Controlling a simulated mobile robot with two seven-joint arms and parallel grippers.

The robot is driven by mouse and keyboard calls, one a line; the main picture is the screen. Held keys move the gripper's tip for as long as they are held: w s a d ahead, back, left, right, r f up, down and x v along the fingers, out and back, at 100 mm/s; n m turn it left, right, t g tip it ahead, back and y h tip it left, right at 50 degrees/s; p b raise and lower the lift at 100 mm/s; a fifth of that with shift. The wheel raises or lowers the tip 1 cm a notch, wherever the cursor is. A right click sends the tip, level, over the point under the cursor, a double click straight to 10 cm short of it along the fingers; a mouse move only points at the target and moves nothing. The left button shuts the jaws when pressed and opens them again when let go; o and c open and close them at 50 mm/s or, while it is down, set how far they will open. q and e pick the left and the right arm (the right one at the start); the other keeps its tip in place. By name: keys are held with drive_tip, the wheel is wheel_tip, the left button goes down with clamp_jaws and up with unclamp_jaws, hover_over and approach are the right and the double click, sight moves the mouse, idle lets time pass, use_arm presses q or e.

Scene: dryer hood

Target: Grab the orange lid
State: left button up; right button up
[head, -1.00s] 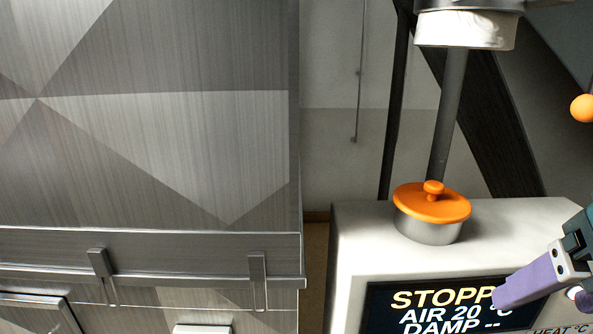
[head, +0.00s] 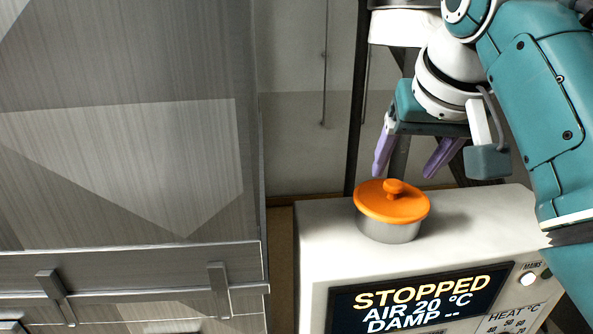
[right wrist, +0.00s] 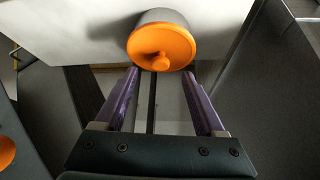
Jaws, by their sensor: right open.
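The orange lid (head: 392,201) with a round knob sits on a grey metal pot (head: 388,230), which stands on top of the white machine (head: 325,225). My right gripper (head: 404,174) is above and behind the pot in the head view, with its two purple fingers apart and pointing down. Nothing is between the fingers. In the right wrist view the lid (right wrist: 162,47) is just beyond the open fingertips (right wrist: 158,75), and the fingers do not appear to touch it. My left gripper is not in view.
The machine's display (head: 420,300) reads STOPPED, with a MAINS button (head: 527,279) and a HEAT dial beside it. A large brushed-metal cabinet (head: 125,130) fills the left. A dark upright post (head: 358,110) stands behind the pot. The machine top left of the pot is clear.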

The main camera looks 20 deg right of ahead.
sight(394, 183)
drive_tip(key=p+x, duration=0.1)
drive_tip(key=x, duration=0.3)
drive_tip(key=shift+w+r+p, duration=0.1)
drive_tip(key=shift+p, duration=0.25)
drive_tip(key=shift+w+d+f, duration=0.2)
drive_tip(key=shift+w+f, duration=0.1)
drive_tip(key=shift+f, duration=0.25)
drive_tip(key=shift+c, duration=0.3)
clamp_jaws()
